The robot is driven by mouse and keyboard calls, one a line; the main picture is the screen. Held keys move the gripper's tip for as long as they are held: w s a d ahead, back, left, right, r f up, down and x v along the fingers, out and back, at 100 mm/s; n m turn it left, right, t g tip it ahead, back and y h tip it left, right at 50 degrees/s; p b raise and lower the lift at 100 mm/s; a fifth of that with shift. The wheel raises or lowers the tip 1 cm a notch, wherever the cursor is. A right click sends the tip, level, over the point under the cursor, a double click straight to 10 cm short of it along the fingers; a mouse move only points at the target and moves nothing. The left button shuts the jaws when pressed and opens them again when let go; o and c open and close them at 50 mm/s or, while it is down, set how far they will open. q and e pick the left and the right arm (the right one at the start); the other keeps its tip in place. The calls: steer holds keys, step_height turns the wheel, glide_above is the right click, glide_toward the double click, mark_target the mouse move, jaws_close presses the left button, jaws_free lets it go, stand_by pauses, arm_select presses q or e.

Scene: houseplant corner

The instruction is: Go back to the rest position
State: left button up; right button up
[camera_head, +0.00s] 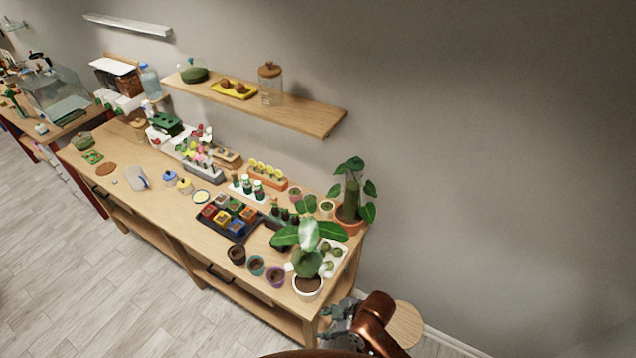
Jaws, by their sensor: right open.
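My right gripper (338,322) shows at the bottom of the head view, beside the near right corner of the wooden table. It is grey, on a copper-brown arm link. It is open, and I see nothing held in it. It is low beside the table edge, apart from the potted plants. My left gripper is not in view.
The wooden table (140,205) holds several plants and pots. A white-potted plant (307,287) stands at its near right corner, close to my right gripper. A round wooden top (404,326) is right of my arm. A wall shelf (300,112) hangs above. Floor at left is clear.

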steer(key=s+d+r+m+t+h, duration=0.15)
steer(key=s+d+m, duration=0.4)
steer(key=d, duration=0.55)
steer(key=s+d+m+h, duration=0.35)
steer(key=d+m, duration=0.25)
steer(key=d, duration=0.5)
steer(key=s+d+m+h, duration=0.2)
steer(key=s+d+m, duration=0.35)
steer(key=d, duration=0.55)
step_height(320, 180, down, 39)
steer(key=s+a+n+g+b, duration=0.1)
steer(key=s+b, duration=0.1)
steer(key=b, duration=0.6)
steer(key=s+f+b, duration=0.3)
steer(key=s+f, duration=0.6)
steer(key=f, duration=0.2)
steer(key=s+f+g+y+b, duration=0.1)
steer(key=s+f+b, duration=0.3)
steer(key=s+f, duration=0.6)
step_height(320, 180, down, 3)
steer(key=shift+r+n, duration=0.2)
steer(key=shift+n, duration=0.1)
